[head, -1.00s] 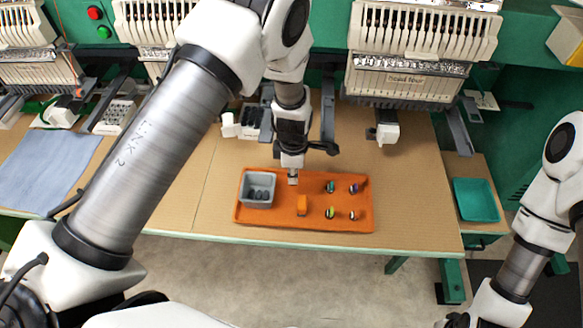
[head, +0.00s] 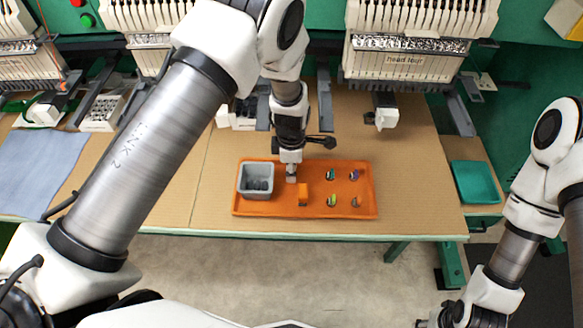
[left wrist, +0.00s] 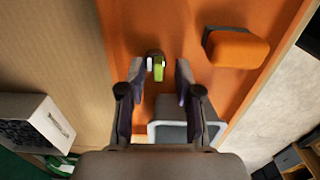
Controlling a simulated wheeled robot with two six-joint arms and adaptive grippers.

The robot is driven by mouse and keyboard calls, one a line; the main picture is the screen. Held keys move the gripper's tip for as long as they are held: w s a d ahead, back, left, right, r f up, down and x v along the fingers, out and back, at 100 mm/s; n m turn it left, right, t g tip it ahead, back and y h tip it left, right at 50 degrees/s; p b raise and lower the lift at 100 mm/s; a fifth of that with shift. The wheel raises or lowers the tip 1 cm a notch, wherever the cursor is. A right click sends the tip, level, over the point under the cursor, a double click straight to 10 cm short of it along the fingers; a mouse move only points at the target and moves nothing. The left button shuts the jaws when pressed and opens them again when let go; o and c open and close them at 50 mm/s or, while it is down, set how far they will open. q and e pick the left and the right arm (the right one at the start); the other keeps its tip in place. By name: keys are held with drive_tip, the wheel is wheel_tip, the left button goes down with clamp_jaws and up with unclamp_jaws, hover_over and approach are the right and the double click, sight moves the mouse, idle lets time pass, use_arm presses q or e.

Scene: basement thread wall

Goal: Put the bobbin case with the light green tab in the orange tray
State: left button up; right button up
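The orange tray (head: 275,208) lies on the brown table. A bobbin case with a light green tab (left wrist: 158,70) shows in the left wrist view, between and just past the fingertips, over the tray floor. My left gripper (head: 291,179) is low over the tray, right of the grey bin; in the left wrist view its fingers (left wrist: 160,75) are apart, with a gap beside the case. I cannot tell whether they touch it. Several other bobbin cases stand in the tray's right part, one with a yellow-green tab (head: 331,200). My right gripper (head: 452,314) is low at the bottom right, its fingers unclear.
The grey bin (head: 243,182) with dark pieces stands in the tray's left end. An orange block (head: 303,194) sits just in front of my left gripper. A teal tray (head: 474,182) lies on a side table at right. Embroidery machine heads (head: 405,62) line the back.

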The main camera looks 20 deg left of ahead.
use_arm(q)
wheel_tip(320, 180, up, 12)
drive_tip(key=b, duration=0.2)
drive_tip(key=shift+b, duration=0.35)
